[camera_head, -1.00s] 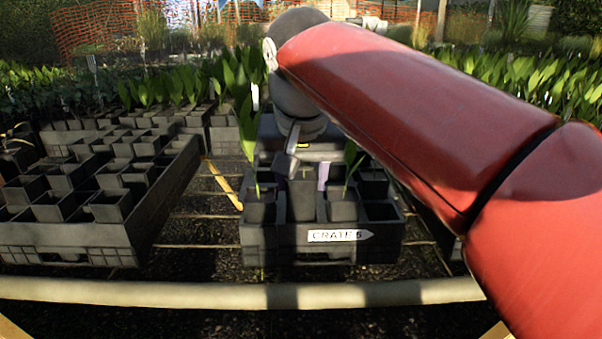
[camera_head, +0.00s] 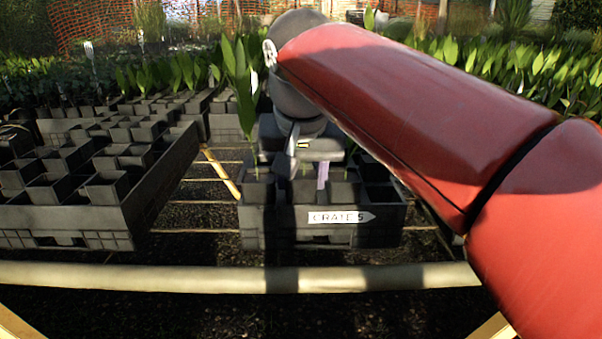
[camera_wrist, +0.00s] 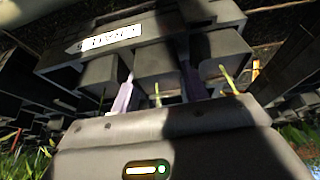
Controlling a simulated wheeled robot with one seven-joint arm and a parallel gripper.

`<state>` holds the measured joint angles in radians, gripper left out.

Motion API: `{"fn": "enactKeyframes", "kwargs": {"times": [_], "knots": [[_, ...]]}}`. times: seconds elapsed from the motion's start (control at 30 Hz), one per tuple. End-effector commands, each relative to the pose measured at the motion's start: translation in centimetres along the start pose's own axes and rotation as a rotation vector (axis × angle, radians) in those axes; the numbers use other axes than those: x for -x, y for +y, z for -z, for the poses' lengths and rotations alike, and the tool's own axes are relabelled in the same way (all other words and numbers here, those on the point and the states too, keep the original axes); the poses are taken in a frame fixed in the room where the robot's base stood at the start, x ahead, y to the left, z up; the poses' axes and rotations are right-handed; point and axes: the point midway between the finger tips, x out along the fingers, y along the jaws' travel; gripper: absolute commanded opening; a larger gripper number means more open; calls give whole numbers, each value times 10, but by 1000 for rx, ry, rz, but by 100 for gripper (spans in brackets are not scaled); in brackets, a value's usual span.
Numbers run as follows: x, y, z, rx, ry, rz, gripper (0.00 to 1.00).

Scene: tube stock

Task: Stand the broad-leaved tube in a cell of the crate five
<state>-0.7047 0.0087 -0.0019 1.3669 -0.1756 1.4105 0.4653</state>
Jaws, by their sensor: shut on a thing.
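Crate five (camera_head: 270,232) is a dark crate with a white "CRATE 5" label, in the middle of the head view. My gripper (camera_head: 306,170) points down over its front row. It is shut on a dark square tube (camera_head: 303,190), which stands upright in a front-row cell with its top about level with its neighbours. In the wrist view the two pale fingers of my gripper (camera_wrist: 158,92) straddle this tube (camera_wrist: 160,70), and a thin stem shows between them. Its leaves are hidden, so I cannot tell the leaf kind.
Planted tubes stand on both sides of the held one: left (camera_head: 257,190), with a tall leaf, and right (camera_head: 343,190). A large crate of dark tubes (camera_head: 70,219) lies to the left. A pale rail (camera_head: 200,278) crosses the front. Dense plants stand behind.

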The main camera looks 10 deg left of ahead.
Motion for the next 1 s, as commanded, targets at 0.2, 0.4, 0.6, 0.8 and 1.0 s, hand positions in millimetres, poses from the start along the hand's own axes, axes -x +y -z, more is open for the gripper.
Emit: {"fn": "enactKeyframes", "kwargs": {"times": [0.2, 0.4, 0.6, 0.8, 1.0], "knots": [[0, 0, 0, 0, 1, 0, 4], [-3, 0, -1, -1, 0, 0, 4], [-4, 0, -2, -1, 1, 0, 55], [-5, 0, -2, 0, -2, -1, 70], [-3, 0, -2, 0, -4, -1, 70]]}}
